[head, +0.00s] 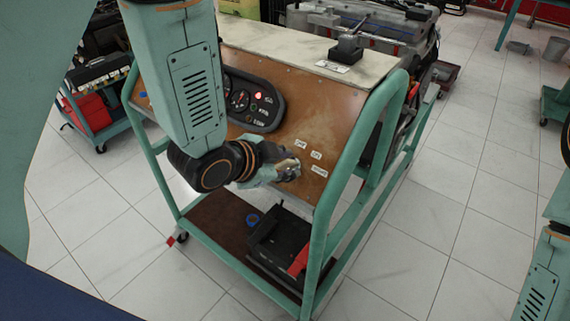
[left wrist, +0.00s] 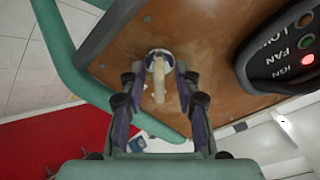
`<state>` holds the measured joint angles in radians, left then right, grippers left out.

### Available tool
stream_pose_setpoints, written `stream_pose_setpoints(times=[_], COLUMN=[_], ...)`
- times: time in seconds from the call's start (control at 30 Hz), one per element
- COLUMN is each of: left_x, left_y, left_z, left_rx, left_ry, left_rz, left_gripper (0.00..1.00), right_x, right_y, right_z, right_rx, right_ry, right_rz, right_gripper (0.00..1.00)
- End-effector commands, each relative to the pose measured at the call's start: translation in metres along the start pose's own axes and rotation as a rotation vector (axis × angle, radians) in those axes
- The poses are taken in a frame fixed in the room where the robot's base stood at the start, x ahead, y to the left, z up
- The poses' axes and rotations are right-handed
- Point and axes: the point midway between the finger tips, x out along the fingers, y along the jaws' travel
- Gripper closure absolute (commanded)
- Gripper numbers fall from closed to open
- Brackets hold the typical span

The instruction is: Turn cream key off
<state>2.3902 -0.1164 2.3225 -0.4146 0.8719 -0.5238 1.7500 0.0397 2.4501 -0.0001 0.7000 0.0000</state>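The cream key (left wrist: 158,82) sits in a round switch (left wrist: 158,57) on the brown panel of the engine trainer (head: 330,130). In the left wrist view the key stands between the two fingers of my left gripper (left wrist: 160,80), with a visible gap on each side. The fingertips are close to the switch, beside the key. In the head view my left gripper (head: 288,170) is at the panel's lower right and mostly hides the key. Small white labels (head: 316,155) lie around the switch; their text is too small to read surely. My right gripper is out of view.
A gauge cluster (head: 252,100) with a lit red lamp is left of the switch; its lamp labels show in the left wrist view (left wrist: 298,55). Green tube rails (head: 345,150) frame the trainer. A black battery (head: 285,245) sits on the lower shelf.

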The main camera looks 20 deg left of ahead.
Motion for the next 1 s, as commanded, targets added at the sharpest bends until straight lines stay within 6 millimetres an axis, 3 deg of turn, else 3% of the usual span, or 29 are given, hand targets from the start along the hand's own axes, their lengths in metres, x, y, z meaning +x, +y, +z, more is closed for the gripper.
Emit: stream_pose_setpoints(times=[0.27,0.67,1.0], left_x=[0.0015,0.0014,0.0011], left_y=[0.0001,0.0000,0.0000], left_z=[0.0003,0.0002,0.0005], left_rx=[-0.001,0.000,-0.003], left_ry=[-0.001,0.000,-0.001], left_rz=[0.000,0.000,0.000], left_gripper=[0.68,1.00,1.00], right_x=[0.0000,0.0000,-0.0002], right_y=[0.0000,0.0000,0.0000], right_z=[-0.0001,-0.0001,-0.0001], right_rx=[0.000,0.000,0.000], right_ry=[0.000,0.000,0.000], right_rz=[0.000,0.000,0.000], right_gripper=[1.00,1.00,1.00])
